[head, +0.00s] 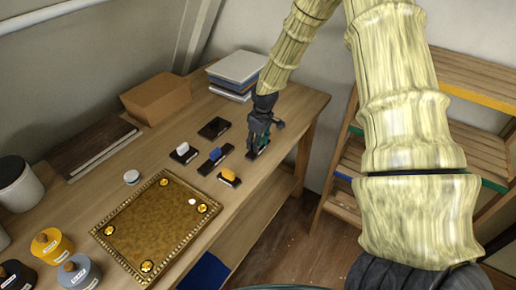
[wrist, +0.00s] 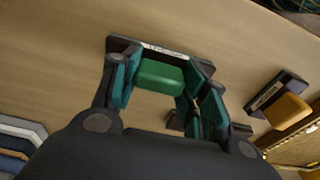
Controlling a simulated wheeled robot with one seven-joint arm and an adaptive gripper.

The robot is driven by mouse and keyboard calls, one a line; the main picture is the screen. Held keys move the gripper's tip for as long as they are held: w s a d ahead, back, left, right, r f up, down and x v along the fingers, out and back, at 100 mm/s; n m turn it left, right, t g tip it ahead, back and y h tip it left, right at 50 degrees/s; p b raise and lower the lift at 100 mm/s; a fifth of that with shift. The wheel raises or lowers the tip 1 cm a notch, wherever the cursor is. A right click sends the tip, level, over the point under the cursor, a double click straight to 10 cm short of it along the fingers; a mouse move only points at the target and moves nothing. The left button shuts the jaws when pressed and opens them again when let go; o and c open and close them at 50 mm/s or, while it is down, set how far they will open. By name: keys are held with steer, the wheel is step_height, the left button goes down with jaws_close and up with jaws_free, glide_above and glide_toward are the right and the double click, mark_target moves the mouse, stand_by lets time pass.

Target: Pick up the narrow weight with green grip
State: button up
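The narrow weight with green grip (wrist: 160,75) stands on the wooden table, its dark base and white label showing beyond the grip. My gripper (wrist: 158,82) is around the green grip, one teal-padded finger on each side. The fingers look spread, with a small gap at the left; contact on the right is unclear. In the head view my gripper (head: 258,145) is low over the table's right end and hides most of this weight.
A weight with yellow grip (head: 229,175) stands nearby, also in the wrist view (wrist: 290,110). Weights with blue grip (head: 215,154) and white grip (head: 183,149), and a dark tray (head: 213,128), stand left. A gilt-framed board (head: 150,225) lies in front; books (head: 237,72) stand behind.

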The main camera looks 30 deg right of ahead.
steer(key=shift+s+f, duration=0.1)
steer(key=c, duration=0.4)
